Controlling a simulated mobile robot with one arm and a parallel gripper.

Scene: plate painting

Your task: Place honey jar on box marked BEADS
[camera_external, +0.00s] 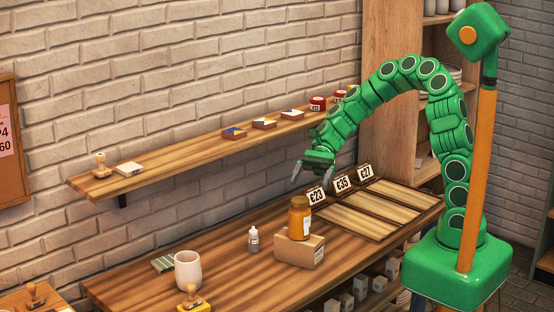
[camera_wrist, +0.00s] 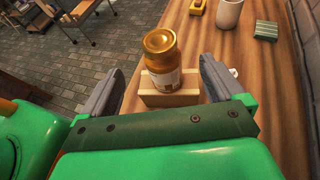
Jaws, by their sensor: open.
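The honey jar (camera_external: 299,218), amber with a gold lid, stands upright on a small cardboard box (camera_external: 299,251) on the wooden workbench. In the wrist view the jar (camera_wrist: 162,60) sits on top of the box (camera_wrist: 160,98), between the lines of my two fingers but farther out. Dark print shows on the box's side, too small to read. My gripper (camera_external: 309,174) is open and empty, above and slightly behind the jar, apart from it. Its two grey fingers also show in the wrist view (camera_wrist: 160,85), spread on either side.
A small bottle (camera_external: 254,240) and a pale mug (camera_external: 188,270) stand left of the box. Price signs (camera_external: 342,183) and a divided wooden tray (camera_external: 352,220) lie to the right. A wall shelf (camera_external: 190,160) runs behind. Bare bench top lies in front.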

